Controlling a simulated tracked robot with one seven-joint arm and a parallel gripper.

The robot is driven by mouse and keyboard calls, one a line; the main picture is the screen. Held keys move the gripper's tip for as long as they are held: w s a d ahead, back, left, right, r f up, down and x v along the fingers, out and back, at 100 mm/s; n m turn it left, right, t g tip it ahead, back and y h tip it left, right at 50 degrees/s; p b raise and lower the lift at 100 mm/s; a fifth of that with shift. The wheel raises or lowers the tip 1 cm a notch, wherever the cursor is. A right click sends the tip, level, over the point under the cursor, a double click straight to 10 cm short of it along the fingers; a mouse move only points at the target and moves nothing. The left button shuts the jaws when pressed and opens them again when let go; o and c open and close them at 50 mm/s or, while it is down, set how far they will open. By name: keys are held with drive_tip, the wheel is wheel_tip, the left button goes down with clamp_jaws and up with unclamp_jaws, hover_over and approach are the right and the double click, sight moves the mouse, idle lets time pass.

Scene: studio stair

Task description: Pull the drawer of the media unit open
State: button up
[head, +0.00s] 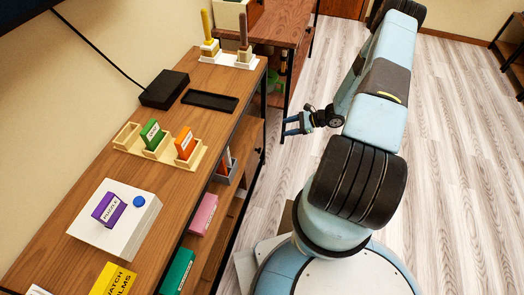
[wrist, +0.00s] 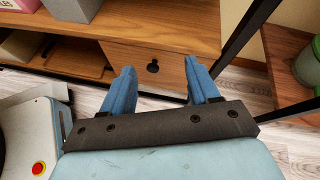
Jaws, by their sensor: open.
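The media unit (head: 167,185) is a long wooden unit with a black frame along the left wall in the head view. In the wrist view its drawer front (wrist: 133,62) shows below a wooden shelf, with a small round black knob (wrist: 152,67) on it. The drawer looks closed. My gripper (wrist: 155,78) has two blue fingers, spread apart on either side of the knob in the picture, with nothing between them. I cannot tell how far they are from the knob. In the head view my gripper (head: 287,125) is beside the unit's far end, and the drawer is hidden there.
On the unit's top stand a white box (head: 116,220), a card holder (head: 160,151), a black box (head: 164,89) and a black tray (head: 210,101). A black frame post (wrist: 242,38) is right of the drawer. A second wooden unit (head: 278,22) stands behind. Open floor (head: 450,150) lies right.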

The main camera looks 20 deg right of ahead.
drive_tip(key=s+a+f+m+t, duration=0.1)
drive_tip(key=s+f+m, duration=0.1)
drive_tip(key=f, duration=0.4)
drive_tip(key=s+a+f+m+t, duration=0.1)
drive_tip(key=s+f+m+t, duration=0.15)
drive_tip(key=f, duration=0.35)
drive_tip(key=w+a+f+g, duration=0.1)
drive_tip(key=w+a+f, duration=0.4)
drive_tip(key=a, duration=0.5)
drive_tip(key=w, duration=0.2)
drive_tip(key=shift+w+f, duration=0.15)
drive_tip(key=shift+w, duration=0.2)
clamp_jaws()
